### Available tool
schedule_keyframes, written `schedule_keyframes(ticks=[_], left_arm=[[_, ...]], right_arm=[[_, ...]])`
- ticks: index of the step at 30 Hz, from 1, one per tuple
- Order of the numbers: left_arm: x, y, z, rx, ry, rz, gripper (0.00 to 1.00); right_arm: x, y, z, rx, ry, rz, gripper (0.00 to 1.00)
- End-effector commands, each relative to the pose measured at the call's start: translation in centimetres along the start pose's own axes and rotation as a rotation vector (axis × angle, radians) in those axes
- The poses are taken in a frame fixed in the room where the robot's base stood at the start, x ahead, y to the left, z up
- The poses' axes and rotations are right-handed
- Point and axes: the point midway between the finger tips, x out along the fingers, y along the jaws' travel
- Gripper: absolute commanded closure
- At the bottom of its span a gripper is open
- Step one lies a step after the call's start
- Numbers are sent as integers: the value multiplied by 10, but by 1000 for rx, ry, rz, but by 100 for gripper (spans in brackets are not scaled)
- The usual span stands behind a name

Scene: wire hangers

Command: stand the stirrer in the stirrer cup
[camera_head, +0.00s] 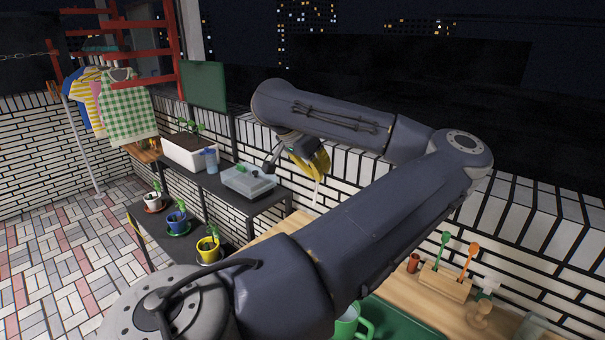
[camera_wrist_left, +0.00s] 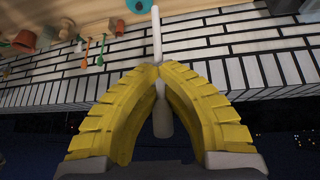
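My left gripper (camera_head: 318,163) has yellow fingers and hangs beyond my bent arm, in front of the white brick wall. In the left wrist view its fingertips (camera_wrist_left: 160,69) meet around a thin white stirrer (camera_wrist_left: 156,35). The stirrer's thicker end (camera_wrist_left: 162,120) lies between the fingers, and its thin part runs out past the tips. In the head view a short white length (camera_head: 316,192) shows below the fingers. I cannot tell for sure which vessel is the stirrer cup; a small brown cup (camera_head: 413,263) stands on the wooden counter. My right gripper is not in view.
A wooden holder (camera_head: 446,283) with green and orange utensils stands beside the brown cup. A green mug (camera_head: 349,324) and green tray (camera_head: 405,322) are partly hidden by my arm. A teal round thing (camera_wrist_left: 138,5) shows at the left wrist view's top edge. Potted plants stand left.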

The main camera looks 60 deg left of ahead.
Motion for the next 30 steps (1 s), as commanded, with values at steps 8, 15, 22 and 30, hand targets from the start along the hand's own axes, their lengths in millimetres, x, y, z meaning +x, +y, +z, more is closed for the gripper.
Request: schedule_keyframes(ticks=[8,15,22,30], left_arm=[[102,6,-61,267,46,173,100],[186,44,-99,480,89,330,100],[253,100,-120,660,135,479,100],[294,159,-133,800,185,612,100]], right_arm=[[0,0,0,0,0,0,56],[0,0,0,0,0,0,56],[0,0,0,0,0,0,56],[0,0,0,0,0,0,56]])
